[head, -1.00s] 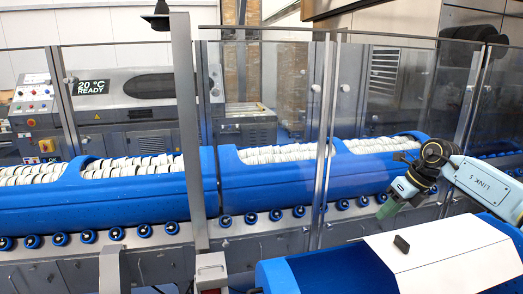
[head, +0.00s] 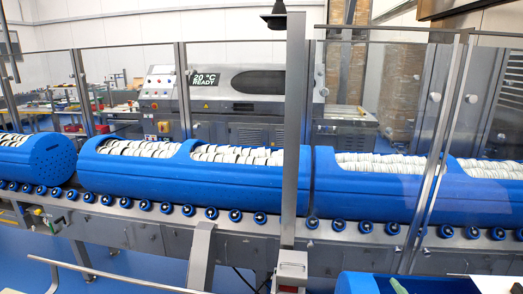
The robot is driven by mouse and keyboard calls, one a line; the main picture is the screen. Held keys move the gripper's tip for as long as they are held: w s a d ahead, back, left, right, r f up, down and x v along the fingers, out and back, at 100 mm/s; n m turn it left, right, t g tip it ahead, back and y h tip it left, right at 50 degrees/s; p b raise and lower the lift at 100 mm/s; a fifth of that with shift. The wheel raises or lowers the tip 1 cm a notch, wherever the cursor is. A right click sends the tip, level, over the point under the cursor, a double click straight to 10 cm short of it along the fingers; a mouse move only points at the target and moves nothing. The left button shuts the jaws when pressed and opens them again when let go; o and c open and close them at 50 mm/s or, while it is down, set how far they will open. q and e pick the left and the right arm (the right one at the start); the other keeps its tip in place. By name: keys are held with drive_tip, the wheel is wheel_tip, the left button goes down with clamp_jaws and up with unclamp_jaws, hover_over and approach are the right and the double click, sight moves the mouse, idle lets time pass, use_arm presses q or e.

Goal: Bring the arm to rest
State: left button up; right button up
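Neither my left nor my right gripper shows in the head view now. A small dark green tip (head: 398,285) shows at the bottom edge, over the blue tub in the lower right; I cannot tell what it belongs to. Blue tub carriers (head: 130,180) filled with rows of pale packed pieces (head: 240,154) lie on the roller conveyor (head: 235,215) behind clear panels. Another blue carrier (head: 52,158) with a round, perforated end sits at the left, with a gap between it and the middle one.
A metal post (head: 293,130) and a clear panel frame (head: 437,150) stand in front of the conveyor. A small grey box (head: 291,268) stands at the post's foot. A blue tub edge (head: 360,285) shows at the lower right. A machine (head: 235,90) reading "20 °C READY" stands behind.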

drive_tip(key=s+a+f+m+g, duration=0.2)
drive_tip(key=s+f+m+g, duration=0.15)
drive_tip(key=s, duration=0.45)
drive_tip(key=s+a+f+m+g+y, duration=0.1)
drive_tip(key=s+f+m+g, duration=0.1)
drive_tip(key=s+f+g, duration=0.45)
drive_tip(key=s+a+f+m+g, duration=0.1)
drive_tip(key=s+a+m+g, duration=0.15)
drive_tip(key=s, duration=0.75)
wheel_tip(320, 180, down, 31)
drive_tip(key=s+g+b, duration=0.1)
drive_tip(key=b, duration=0.5)
drive_tip(key=s+d+f+b, duration=0.1)
drive_tip(key=s+f+b, duration=0.2)
drive_tip(key=s+f, duration=0.5)
drive_tip(key=s+d+f+g+b, duration=0.1)
drive_tip(key=s+d+f+b, duration=0.1)
drive_tip(key=s+f, duration=0.7)
wheel_tip(320, 180, down, 4)
drive_tip(key=shift+d+r+b, duration=0.1)
drive_tip(key=shift+d+b, duration=0.1)
drive_tip(key=shift+b, duration=0.2)
drive_tip(key=shift+s, duration=0.1)
